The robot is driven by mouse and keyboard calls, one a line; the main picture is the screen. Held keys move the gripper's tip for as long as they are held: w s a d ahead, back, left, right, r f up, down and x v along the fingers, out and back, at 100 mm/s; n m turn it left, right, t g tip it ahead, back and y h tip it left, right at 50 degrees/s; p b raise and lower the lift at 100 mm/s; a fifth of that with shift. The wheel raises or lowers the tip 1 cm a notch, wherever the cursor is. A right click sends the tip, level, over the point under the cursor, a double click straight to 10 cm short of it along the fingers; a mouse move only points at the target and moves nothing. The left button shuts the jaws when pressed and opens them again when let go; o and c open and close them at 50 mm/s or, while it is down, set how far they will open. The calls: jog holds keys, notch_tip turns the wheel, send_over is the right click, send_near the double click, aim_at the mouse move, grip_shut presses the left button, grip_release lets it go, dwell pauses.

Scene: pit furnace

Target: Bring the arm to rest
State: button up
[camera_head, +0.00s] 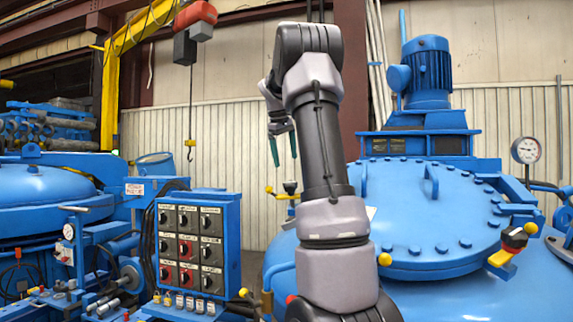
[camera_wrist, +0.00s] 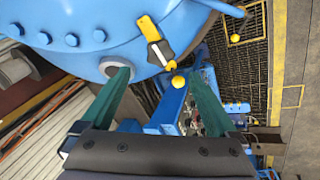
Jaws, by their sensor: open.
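My arm stands raised in the middle of the head view, in front of the blue furnace. My gripper (camera_head: 284,153) hangs from the arm's upper end, to its left, with two green fingers pointing down. In the wrist view my gripper (camera_wrist: 160,80) shows its green fingers spread wide apart with nothing held between them. Beyond the fingers are the blue furnace body and a yellow-and-black handle (camera_wrist: 156,42). I see no contact between the fingers and anything.
The blue furnace (camera_head: 430,215) with its bolted lid, motor (camera_head: 428,72) and pressure gauge (camera_head: 525,150) fills the right. A control panel (camera_head: 198,245) stands at the lower left. A hoist (camera_head: 194,22) hangs on a yellow crane at the upper left. Floor grating (camera_wrist: 232,70) shows in the wrist view.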

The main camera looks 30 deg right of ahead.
jog(key=shift+a, duration=0.1)
dwell(0.4)
jog(key=s+a+f+m+t+y, duration=0.1)
jog(key=s+a+f, duration=0.3)
jog(key=s+a, duration=0.5)
jog(key=s+a+f+m+t+y, duration=0.2)
jog(key=s+a+f+m, duration=0.1)
jog(key=s+a, duration=0.6)
jog(key=s+a+f+m+t+y, duration=0.1)
jog(key=s+a+f+m+y, duration=0.1)
jog(key=s+a+f, duration=0.3)
jog(key=s+a, duration=0.4)
jog(key=s, duration=0.1)
jog(key=shift+m+t+y, duration=0.3)
jog(key=shift+f, duration=0.1)
